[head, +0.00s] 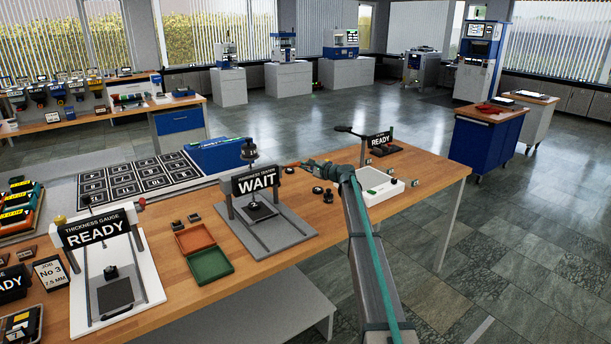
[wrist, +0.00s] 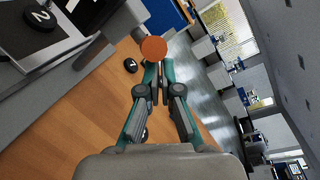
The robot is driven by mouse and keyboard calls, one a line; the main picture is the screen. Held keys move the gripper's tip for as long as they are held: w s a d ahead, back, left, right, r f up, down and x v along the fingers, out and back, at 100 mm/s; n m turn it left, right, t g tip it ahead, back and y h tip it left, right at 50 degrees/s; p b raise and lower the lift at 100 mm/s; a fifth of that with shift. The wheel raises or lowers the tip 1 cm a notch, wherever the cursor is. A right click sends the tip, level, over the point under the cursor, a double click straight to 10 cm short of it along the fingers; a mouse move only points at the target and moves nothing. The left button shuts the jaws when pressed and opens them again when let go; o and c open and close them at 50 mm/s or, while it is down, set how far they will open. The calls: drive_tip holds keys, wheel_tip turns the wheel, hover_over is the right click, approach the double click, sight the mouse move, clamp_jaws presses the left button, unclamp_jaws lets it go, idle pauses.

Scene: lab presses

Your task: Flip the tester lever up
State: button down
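The hardness tester (head: 262,228), a grey stand with a sign reading WAIT (head: 257,181), stands on the wooden bench in the head view. An orange-red lever knob (head: 291,167) shows at its right side, level with the sign. In the wrist view the round orange knob (wrist: 153,48) lies just past the fingertips. My gripper (wrist: 158,70) has its teal fingers close together, with nothing visible between them. In the head view my gripper (head: 305,165) reaches leftward to the knob. I cannot tell whether the tips touch it. The rest of the lever is mostly hidden.
A thickness gauge reading READY (head: 95,232) stands left of the tester. Red (head: 193,237) and green (head: 209,265) trays lie between them. A white tray (head: 380,186) and another READY station (head: 379,141) are to the right. Small black weights (head: 317,190) lie near my gripper.

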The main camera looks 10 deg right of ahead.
drive_tip(key=s+d+r+b, duration=0.4)
drive_tip(key=s+d+b, duration=0.1)
drive_tip(key=d, duration=0.3)
drive_tip(key=shift+s+r, duration=0.4)
drive_tip(key=shift+s, duration=0.3)
drive_tip(key=shift+d, duration=0.1)
